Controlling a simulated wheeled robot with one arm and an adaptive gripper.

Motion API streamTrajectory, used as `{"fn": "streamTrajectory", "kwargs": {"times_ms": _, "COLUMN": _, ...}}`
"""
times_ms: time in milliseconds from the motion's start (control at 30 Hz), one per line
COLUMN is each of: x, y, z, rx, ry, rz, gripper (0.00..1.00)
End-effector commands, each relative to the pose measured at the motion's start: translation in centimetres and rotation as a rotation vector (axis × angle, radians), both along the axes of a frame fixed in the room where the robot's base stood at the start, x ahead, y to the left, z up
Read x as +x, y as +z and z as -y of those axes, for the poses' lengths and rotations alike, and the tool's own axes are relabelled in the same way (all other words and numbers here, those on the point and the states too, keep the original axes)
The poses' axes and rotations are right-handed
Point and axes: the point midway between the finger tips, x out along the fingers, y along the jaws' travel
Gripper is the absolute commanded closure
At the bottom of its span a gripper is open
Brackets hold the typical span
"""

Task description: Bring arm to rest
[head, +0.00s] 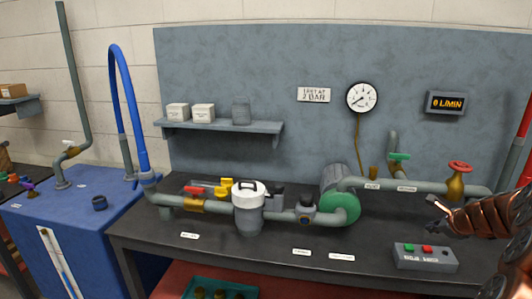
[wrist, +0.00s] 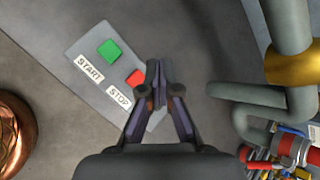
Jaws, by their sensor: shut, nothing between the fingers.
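My gripper (head: 434,213) is at the right of the head view, above the dark bench and just behind and above the grey switch box. My copper-coloured arm reaches in from the right edge. In the wrist view my gripper (wrist: 159,75) is shut and empty, its fingertips together in front of the switch box (wrist: 88,62). The box has a green START button (wrist: 110,50) and a red STOP button (wrist: 135,78). The fingers cover part of the STOP end. I cannot tell whether they touch the box.
The pipe run with a white-lidded filter (head: 249,196) and green pump (head: 342,208) crosses the dark bench (head: 270,243). A brass valve with a red handwheel (head: 460,167) stands close behind my gripper. A gauge (head: 362,97) and a "0 L/MIN" display (head: 446,103) hang on the panel.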

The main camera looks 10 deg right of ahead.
Motion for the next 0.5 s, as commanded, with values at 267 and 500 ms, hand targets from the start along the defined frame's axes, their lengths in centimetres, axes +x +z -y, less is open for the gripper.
{"fn": "streamTrajectory", "kwargs": {"times_ms": 267, "x": 0.8, "y": 3.2, "z": -13.5, "rx": -0.124, "ry": 0.399, "rz": -0.070, "gripper": 1.00}}
{"fn": "streamTrajectory", "kwargs": {"times_ms": 500, "x": -2.9, "y": 4.8, "z": -26.5, "rx": -0.264, "ry": 0.830, "rz": -0.150, "gripper": 1.00}}
